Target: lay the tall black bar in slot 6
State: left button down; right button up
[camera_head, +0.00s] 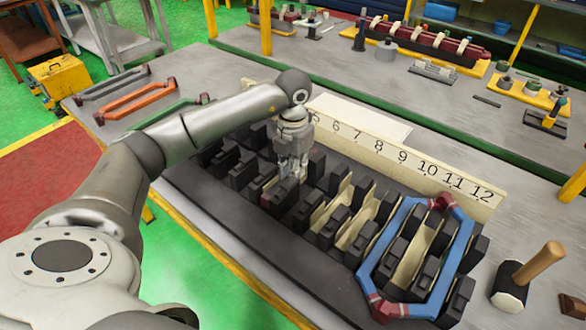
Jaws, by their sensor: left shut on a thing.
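The dark slotted stator block (215,205) lies across the table, with rows of black teeth and pale slot linings. A cream strip behind it (430,183) carries slot numbers; 6 to 12 read clearly and lower ones are hidden by my arm. My left gripper (289,178) points straight down over the block, near the slots around number 6. It is shut on the tall black bar, which I cannot tell apart from the black teeth under the fingers. I cannot tell how deep the bar sits. My right gripper is not in view.
A blue coil with dark red ends (459,258) lies over the slots at the right. A mallet (525,278) stands at the far right. An orange coil (137,103) and a grey one (112,88) lie at the left. A back bench (330,68) holds fixtures.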

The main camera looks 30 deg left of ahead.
pick_arm(q)
jog(key=shift+f, duration=0.2)
dwell(0.3)
jog(key=c, duration=1.4)
grip_release()
jog(key=shift+c, duration=0.2)
jog(key=shift+r, duration=0.2)
jog(key=shift+r+p, duration=0.35)
jog(key=shift+r, duration=0.15)
jog(key=shift+r, duration=0.1)
jog(key=shift+r+p, duration=2.55)
jog(key=shift+r, duration=1.2)
